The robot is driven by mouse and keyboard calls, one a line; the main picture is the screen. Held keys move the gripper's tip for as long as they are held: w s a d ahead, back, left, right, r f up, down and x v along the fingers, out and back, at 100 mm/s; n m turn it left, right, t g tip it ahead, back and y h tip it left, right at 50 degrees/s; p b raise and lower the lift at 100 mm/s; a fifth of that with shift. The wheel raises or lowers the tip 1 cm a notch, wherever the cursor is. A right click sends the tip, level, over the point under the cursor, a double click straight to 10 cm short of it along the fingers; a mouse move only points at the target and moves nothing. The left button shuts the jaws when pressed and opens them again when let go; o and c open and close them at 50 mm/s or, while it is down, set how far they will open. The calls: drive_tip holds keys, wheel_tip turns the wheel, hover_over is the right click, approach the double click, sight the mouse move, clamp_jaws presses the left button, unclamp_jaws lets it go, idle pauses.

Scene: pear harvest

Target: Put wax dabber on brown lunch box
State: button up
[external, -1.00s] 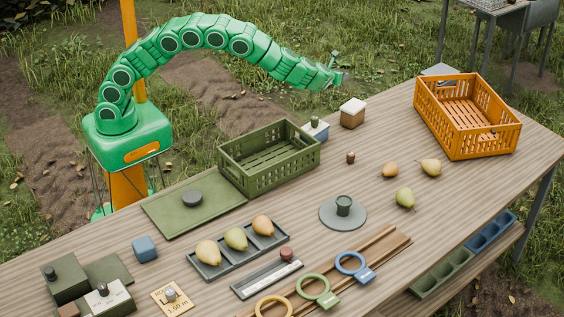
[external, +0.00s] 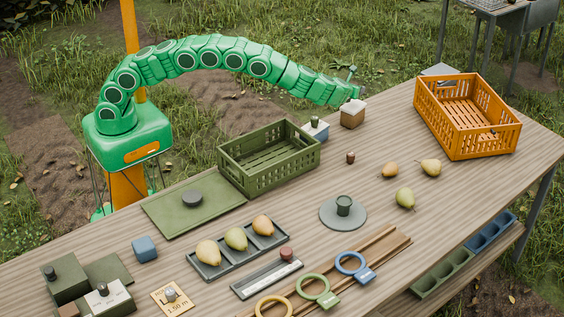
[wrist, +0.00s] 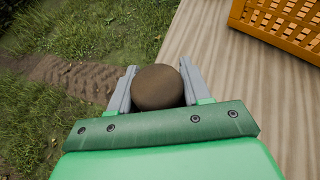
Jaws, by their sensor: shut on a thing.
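In the wrist view my gripper (wrist: 158,74) is shut on a brown, round-ended thing, which I take as the wax dabber (wrist: 158,88). It sits between the two grey fingers. Its lower part is hidden. The lunch box does not show in the wrist view.
The green crate (external: 270,171) is further left and the orange crate (external: 480,141) to the right. A small brown peg (external: 350,157) and several pears are in front. Bare table lies right of the lunch box.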

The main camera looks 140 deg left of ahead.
sight(359, 100)
drive_tip(key=shift+w+a+f, duration=0.1)
drive_tip(key=shift+a, duration=0.05)
drive_tip(key=shift+a+f, duration=0.1)
drive_tip(key=shift+f, duration=0.05)
drive_tip(key=shift+w+a+f, duration=0.1)
drive_tip(key=shift+f, duration=1.6)
drive_tip(key=shift+f, duration=0.1)
drive_tip(key=o, duration=1)
drive_tip(key=shift+o, duration=0.2)
drive_tip(key=shift+w+d+r, duration=0.25)
drive_tip(key=shift+d+r, duration=0.15)
drive_tip(key=shift+d, duration=0.05)
drive_tip(key=v, duration=1.1)
